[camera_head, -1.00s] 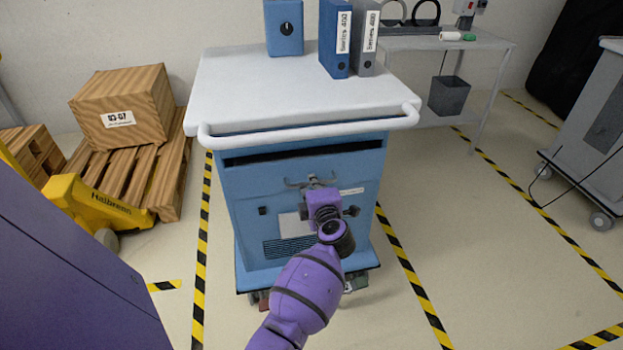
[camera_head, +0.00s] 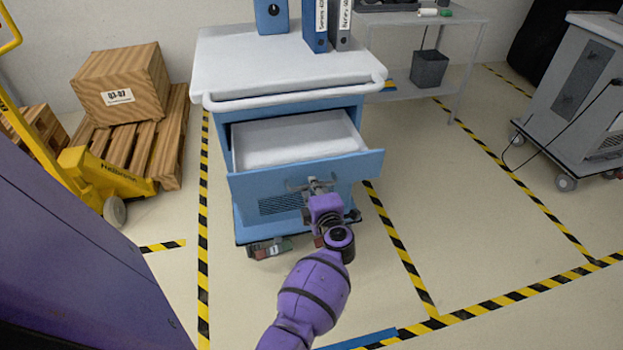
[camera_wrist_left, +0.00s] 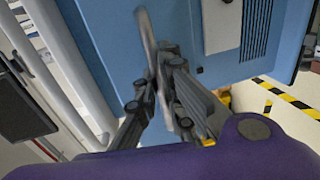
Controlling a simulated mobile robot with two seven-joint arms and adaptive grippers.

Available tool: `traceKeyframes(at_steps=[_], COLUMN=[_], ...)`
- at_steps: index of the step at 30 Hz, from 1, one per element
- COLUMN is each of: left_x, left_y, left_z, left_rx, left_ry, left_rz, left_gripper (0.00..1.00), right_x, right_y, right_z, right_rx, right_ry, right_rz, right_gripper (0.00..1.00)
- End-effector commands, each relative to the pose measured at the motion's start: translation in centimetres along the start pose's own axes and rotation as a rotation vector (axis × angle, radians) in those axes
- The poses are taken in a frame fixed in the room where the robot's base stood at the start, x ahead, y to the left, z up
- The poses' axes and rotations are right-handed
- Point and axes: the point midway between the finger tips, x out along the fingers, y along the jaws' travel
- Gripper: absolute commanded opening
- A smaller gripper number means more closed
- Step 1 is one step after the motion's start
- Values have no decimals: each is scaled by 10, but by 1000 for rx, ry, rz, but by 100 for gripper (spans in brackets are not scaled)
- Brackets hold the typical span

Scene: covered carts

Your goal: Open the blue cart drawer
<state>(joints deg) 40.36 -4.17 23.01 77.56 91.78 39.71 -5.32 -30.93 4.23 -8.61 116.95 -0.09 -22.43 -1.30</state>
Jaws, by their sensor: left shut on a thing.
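The blue cart (camera_head: 222,130) stands in the middle of the head view with a white top and a white rail at its front. Its drawer (camera_head: 362,168) is pulled out towards me, and its pale interior shows from above, with nothing seen inside. My left gripper (camera_head: 316,186) is at the drawer's front, shut on the metal drawer handle (camera_head: 296,184). In the left wrist view the fingers of my left gripper (camera_wrist_left: 160,82) close around the grey handle bar (camera_wrist_left: 146,38), against the blue front. My right gripper is not in view.
Folders (camera_head: 315,28) and a blue box (camera_head: 271,15) stand on the cart top. A yellow pallet truck (camera_head: 105,175) and a wooden crate (camera_head: 122,85) are at left. A grey cart (camera_head: 575,95) is at right. Floor right of the blue cart is clear.

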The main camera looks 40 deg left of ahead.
Motion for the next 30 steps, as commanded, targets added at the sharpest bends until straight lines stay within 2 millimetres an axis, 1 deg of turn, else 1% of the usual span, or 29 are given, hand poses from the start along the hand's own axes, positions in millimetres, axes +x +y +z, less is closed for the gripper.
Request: traceKeyframes(at_steps=[3, 9, 21, 22, 26, 27, 30], left_x=[-9, -17, -18, -18, -18, -18, -18], left_y=[1, -2, -2, -2, -2, -2, -3], left_z=[1, 1, 1, 1, 1, 0, 0], left_rx=[-1, -1, -1, -1, -1, -1, -1], left_ry=[-1, -1, 0, 0, 0, 0, 0], left_rz=[2, 2, 2, 2, 2, 2, 2], left_gripper=[0, 0, 0, 9, 26, 28, 28], right_x=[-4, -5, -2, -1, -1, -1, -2], right_y=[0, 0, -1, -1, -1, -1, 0], right_z=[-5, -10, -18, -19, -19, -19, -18], right_rx=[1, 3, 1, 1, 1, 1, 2], right_ry=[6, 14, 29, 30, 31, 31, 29], right_rz=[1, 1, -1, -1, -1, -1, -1], right_gripper=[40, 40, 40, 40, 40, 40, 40])
